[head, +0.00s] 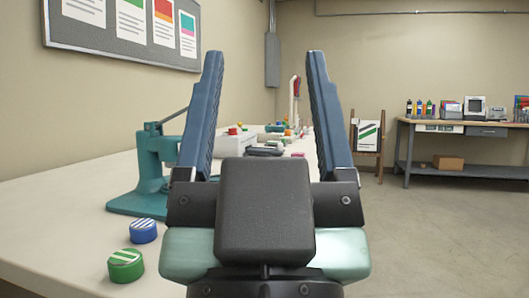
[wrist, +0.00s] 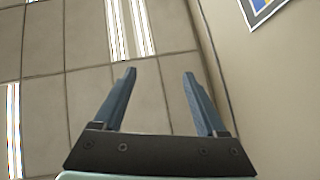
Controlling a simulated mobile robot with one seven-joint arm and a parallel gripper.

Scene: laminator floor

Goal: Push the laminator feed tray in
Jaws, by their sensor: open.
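My gripper (head: 264,55) stands upright in the middle of the head view, its two blue fingers wide apart with nothing between them. In the wrist view my gripper (wrist: 159,72) is also open and empty, pointing toward the ceiling. No laminator or feed tray can be made out for certain. A pale box-like thing (head: 236,148) stands on the bench behind my left finger, partly hidden. A dark low thing (head: 265,151) lies beside it; I cannot tell what either is.
A long white bench (head: 70,215) runs along the left wall. On it are a teal press (head: 152,170), a blue round piece (head: 143,231) and a green one (head: 125,266). A wooden worktable (head: 465,127) stands at the back right. The floor (head: 440,235) at right is clear.

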